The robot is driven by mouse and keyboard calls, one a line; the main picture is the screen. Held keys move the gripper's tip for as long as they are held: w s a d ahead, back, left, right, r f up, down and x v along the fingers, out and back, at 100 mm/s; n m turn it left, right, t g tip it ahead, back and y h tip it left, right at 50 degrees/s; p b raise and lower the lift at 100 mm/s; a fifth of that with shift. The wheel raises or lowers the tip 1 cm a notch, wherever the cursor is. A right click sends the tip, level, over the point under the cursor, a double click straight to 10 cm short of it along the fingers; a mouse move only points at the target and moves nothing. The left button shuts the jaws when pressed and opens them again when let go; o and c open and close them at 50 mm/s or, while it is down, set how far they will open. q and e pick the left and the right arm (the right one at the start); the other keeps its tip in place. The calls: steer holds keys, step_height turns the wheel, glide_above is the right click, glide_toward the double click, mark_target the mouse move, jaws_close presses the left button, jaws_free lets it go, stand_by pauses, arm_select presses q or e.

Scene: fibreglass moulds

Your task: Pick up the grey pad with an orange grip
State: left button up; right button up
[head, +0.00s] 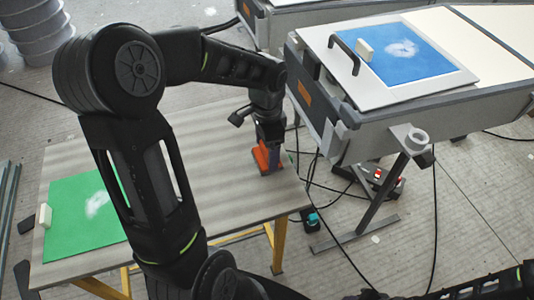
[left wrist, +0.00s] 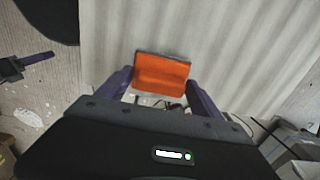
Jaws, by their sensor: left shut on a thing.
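The pad's orange grip (head: 266,157) shows in the head view at the right end of the wooden table, under my left gripper (head: 270,150). In the left wrist view the orange grip (left wrist: 162,74) sits between the two purple-grey fingers of my left gripper (left wrist: 155,85), with a thin grey edge of the pad along its far side. The left gripper is shut on the grip. Most of the grey pad is hidden, and I cannot tell whether it touches the table. My right gripper does not show; only a dark part of an arm is at the lower right of the head view.
The wooden table (head: 215,140) has bare room around the pad. A green sheet (head: 85,215) with a white smear lies at its left, beside a small pale block (head: 45,216). A grey bench (head: 440,110) at the right carries a blue sheet (head: 420,65). Cables cross the floor.

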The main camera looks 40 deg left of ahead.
arm_select(q)
step_height(320, 180, up, 8)
steer(key=shift+f, duration=0.2)
stand_by(0.4)
